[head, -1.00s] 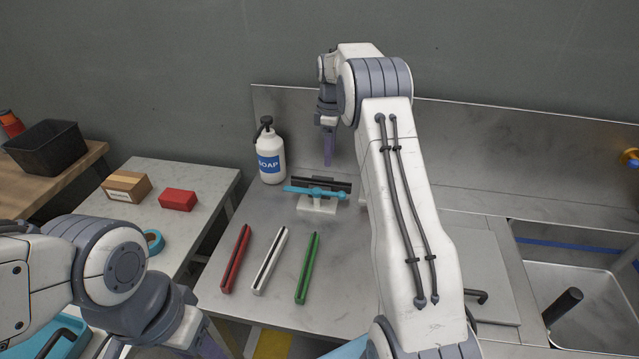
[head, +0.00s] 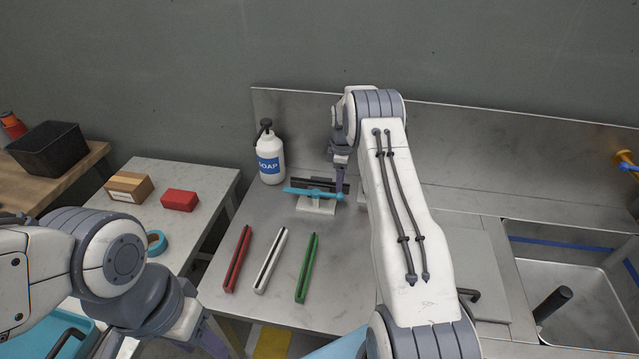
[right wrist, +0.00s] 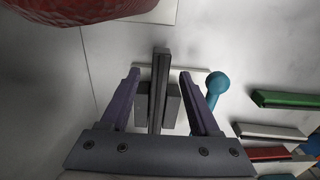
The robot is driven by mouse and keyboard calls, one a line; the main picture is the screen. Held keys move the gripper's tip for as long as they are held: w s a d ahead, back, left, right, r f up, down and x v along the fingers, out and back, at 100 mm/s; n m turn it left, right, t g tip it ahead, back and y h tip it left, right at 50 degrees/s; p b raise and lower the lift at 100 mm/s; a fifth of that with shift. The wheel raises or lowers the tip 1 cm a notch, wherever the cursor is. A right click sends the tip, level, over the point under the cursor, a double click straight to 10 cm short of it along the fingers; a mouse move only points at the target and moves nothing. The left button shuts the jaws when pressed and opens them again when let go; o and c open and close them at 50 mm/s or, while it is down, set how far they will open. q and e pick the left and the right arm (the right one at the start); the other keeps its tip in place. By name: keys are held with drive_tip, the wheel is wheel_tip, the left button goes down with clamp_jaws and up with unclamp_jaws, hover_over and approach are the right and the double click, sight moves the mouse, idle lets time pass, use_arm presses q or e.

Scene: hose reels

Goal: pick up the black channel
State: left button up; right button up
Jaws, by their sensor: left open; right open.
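The black channel (head: 312,181) sits in a small holder with a white base (head: 316,208) and a blue lever (head: 300,191), near the back of the metal counter. In the right wrist view the channel (right wrist: 161,75) runs between my right gripper's (right wrist: 159,73) two purple fingers, with a gap on each side. Grey blocks flank the channel there, and the lever's blue ball end (right wrist: 217,82) is just right of the fingers. In the head view my right gripper (head: 340,182) is open at the channel's right part. My left gripper (head: 213,342) is open at the lower left, far from the channel.
Red (head: 237,258), white (head: 270,260) and green (head: 307,267) channels lie on the counter in front of the holder. A soap bottle (head: 270,158) stands left of it. A large red object (right wrist: 75,8) looms close in the wrist view. The sink (head: 575,290) is right.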

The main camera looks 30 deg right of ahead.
drive_tip(key=shift+f, duration=0.15)
clamp_jaws()
drive_tip(key=shift+w+r, duration=0.1)
drive_tip(key=shift+r, duration=0.4)
wheel_tip(320, 180, up, 8)
drive_tip(key=shift+f+b, duration=0.15)
drive_tip(key=shift+b, duration=1.05)
wheel_tip(320, 180, up, 8)
drive_tip(key=p, duration=0.6)
drive_tip(key=shift+r+p, duration=0.2)
drive_tip(key=shift+p, duration=0.2)
